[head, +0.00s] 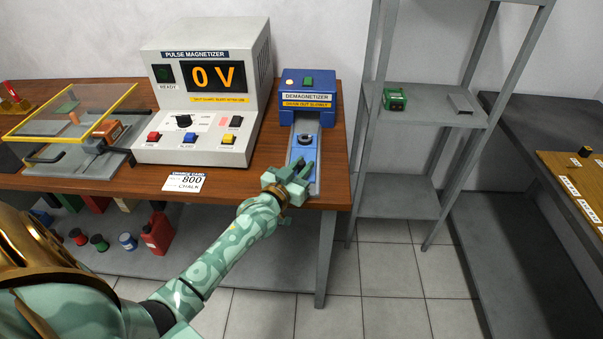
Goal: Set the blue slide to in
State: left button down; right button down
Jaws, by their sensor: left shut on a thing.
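The blue demagnetizer (308,95) stands at the right end of the wooden bench, with a pale slide track (317,178) running from its front toward me. The blue slide (302,153) sits on this track, out in front of the housing, and bears a dark round piece (305,140). My left gripper (302,172) is at the near end of the slide, over the track, and is shut on the slide's near part. The fingers hide the exact grip. My right gripper is not in view.
The pulse magnetizer (203,125), reading 0 V, stands left of the track. A white card (186,182) marked 800 lies at the bench's front edge. A clear yellow-framed cover (75,112) is at far left. A grey shelf (430,108) stands to the right, beyond open floor.

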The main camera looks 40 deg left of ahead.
pick_arm(q)
jog(key=c, duration=1.3)
grip_release()
jog(key=shift+c, duration=0.2)
